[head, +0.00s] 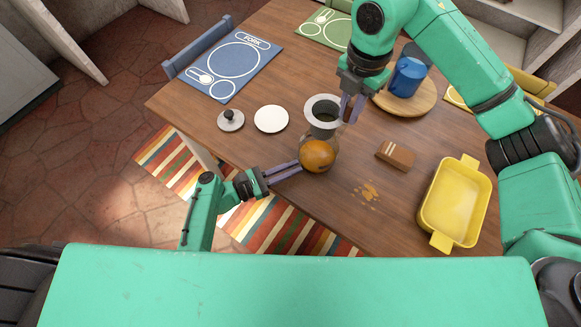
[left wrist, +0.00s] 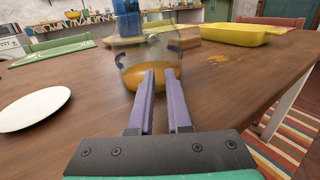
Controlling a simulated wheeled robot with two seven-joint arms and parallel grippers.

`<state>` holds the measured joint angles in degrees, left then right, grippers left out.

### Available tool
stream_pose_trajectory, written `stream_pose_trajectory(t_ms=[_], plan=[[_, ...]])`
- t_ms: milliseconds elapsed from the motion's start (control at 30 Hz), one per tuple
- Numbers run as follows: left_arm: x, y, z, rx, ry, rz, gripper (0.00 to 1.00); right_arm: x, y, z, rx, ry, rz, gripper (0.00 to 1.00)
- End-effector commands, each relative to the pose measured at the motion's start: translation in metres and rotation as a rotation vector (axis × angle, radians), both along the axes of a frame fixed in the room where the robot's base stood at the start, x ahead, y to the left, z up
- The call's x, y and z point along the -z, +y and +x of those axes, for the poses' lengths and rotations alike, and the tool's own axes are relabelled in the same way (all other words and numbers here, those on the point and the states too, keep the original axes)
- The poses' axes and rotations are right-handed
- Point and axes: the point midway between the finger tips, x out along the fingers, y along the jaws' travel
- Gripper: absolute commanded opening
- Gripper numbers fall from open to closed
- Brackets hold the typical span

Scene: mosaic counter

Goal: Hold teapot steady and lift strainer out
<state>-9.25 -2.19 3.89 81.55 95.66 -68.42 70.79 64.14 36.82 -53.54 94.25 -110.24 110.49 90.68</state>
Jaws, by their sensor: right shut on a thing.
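The clear teapot (head: 318,157) with amber tea stands on the wooden table; it also shows in the left wrist view (left wrist: 152,74). The grey strainer (head: 322,122), with its wide pale rim, is upright above the teapot in the head view. I cannot tell whether its bottom is clear of the teapot's mouth. My right gripper (head: 351,108) is shut on the strainer's rim at its right side. My left gripper (head: 298,168) is low at the teapot's left side, its fingers (left wrist: 159,74) apart and pointing at it. Whether they touch the glass is unclear.
A lid with a black knob (head: 231,120) and a white plate (head: 271,119) lie left of the teapot. A blue mug (head: 408,77) stands on a round board (head: 424,103). A brown block (head: 396,155), a spill (head: 369,192) and a yellow dish (head: 430,205) are to the right.

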Motion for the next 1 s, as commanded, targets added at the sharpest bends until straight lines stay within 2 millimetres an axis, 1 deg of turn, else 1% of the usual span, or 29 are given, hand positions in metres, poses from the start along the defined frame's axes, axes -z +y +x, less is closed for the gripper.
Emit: stream_pose_trajectory(t_ms=[33,67,100,367,467,567,800,900,1000], plan=[[0.000,0.000,0.000,0.000,0.000,-0.001,0.31,0.000,0.000,0.000,0.000,-0.001,0.001,0.00],[0.000,0.000,0.000,0.000,0.000,0.000,0.43,0.000,0.000,0.000,0.000,-0.001,0.001,0.00],[0.000,0.000,0.000,0.000,0.000,0.000,0.51,0.000,0.000,0.000,0.000,-0.001,0.001,0.00],[0.000,0.000,0.000,0.000,0.000,0.000,0.51,0.000,0.000,0.000,0.000,-0.001,0.001,0.00],[0.000,0.005,-0.003,-0.001,0.000,0.001,0.51,0.000,0.000,0.000,0.000,-0.001,0.001,0.00],[0.001,0.021,-0.010,-0.002,0.001,0.003,0.51,0.000,0.000,0.000,0.000,-0.001,0.001,0.00],[0.001,0.079,-0.039,-0.001,0.002,0.004,0.51,0.000,0.000,0.000,0.000,-0.001,0.001,0.00],[0.001,0.097,-0.048,-0.001,0.001,0.003,0.51,0.000,0.000,0.000,0.000,-0.001,0.001,0.00],[0.000,0.106,-0.052,0.000,0.000,0.001,0.51,0.000,0.000,0.000,0.000,-0.001,0.001,0.00]])
